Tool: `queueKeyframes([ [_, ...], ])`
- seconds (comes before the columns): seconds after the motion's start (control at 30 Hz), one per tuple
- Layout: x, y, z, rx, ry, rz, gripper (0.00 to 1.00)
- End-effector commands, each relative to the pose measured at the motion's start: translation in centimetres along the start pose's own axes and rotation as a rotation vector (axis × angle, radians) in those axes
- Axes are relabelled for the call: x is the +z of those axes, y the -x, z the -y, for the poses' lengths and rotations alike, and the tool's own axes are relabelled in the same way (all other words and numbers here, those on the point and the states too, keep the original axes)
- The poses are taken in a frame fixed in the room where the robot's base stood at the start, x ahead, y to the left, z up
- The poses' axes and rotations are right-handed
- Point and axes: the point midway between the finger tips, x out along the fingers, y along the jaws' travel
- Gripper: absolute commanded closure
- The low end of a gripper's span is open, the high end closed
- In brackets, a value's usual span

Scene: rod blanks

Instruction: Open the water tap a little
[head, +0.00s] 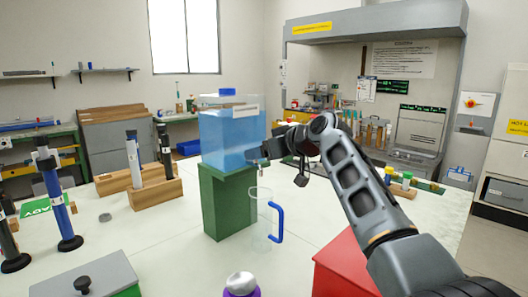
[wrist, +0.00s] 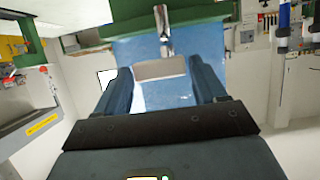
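The clear tank of blue water (head: 225,138) stands on a green block (head: 222,205); its pale label faces me in the wrist view. The metal tap (wrist: 165,38) sticks out low on the tank's front, and shows upside down in the wrist view. In the head view the tap is small and partly hidden by my gripper (head: 272,150). In the wrist view my gripper (wrist: 160,72) is open, its two fingers apart with nothing between them, and the tap lies just past the fingertips. I cannot tell whether they touch it.
A clear jug (head: 261,222) with a blue handle stands on the white table, below the tap. A red box (head: 343,268) lies under my arm. A purple item with a silver top (head: 240,284) is at the front edge. Wooden rod stands (head: 155,192) are at left.

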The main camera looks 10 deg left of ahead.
Motion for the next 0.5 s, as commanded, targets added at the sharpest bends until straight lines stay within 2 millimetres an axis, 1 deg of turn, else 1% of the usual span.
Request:
queueKeyframes([
  [0.03,0.01,0.01,-0.01,0.000,0.000,0.000,0.35],
  [0.3,0.02,0.00,0.01,0.000,0.000,0.000,0.61],
  [0.4,0.03,0.00,0.01,-0.001,0.000,0.001,0.69],
  [0.5,-0.03,0.02,0.07,0.007,-0.004,0.002,0.69],
])
